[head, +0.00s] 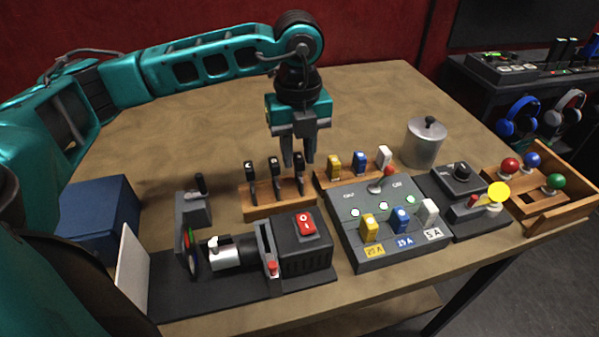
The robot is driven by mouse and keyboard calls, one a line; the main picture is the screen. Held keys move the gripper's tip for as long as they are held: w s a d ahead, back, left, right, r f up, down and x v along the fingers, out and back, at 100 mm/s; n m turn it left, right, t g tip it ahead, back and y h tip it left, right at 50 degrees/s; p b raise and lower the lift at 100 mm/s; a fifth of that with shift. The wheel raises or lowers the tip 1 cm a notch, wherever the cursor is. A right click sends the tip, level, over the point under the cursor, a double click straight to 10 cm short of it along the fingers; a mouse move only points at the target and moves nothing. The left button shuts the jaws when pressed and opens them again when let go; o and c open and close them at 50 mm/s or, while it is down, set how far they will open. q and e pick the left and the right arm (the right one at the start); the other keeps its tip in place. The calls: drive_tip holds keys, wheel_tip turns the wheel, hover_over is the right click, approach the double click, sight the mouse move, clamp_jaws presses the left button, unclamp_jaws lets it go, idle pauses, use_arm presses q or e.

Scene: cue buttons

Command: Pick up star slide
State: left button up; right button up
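Three black slides with small white marks stand upright in a wooden rack (262,208) near the middle of the table. They are the left slide (249,172), the middle slide (274,170) and the right slide (299,171). The marks are too small to tell surely which slide has the star. My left gripper (297,163) points down with its fingers apart, its tips around or just behind the top of the right slide. I cannot tell whether they touch it. My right gripper is not in view.
A projector-like device (300,252) with a red switch stands in front of the rack, with a white screen (132,269) to its left. A fuse panel (367,249), fuse rack (325,178) and metal canister (423,147) stand to the right. The table's back left is clear.

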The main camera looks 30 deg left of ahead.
sight(299, 174)
use_arm(q)
wheel_tip(299, 174, down, 6)
drive_tip(key=shift+d+r, duration=0.1)
drive_tip(key=shift+r, duration=0.05)
drive_tip(key=shift+c, duration=0.2)
clamp_jaws()
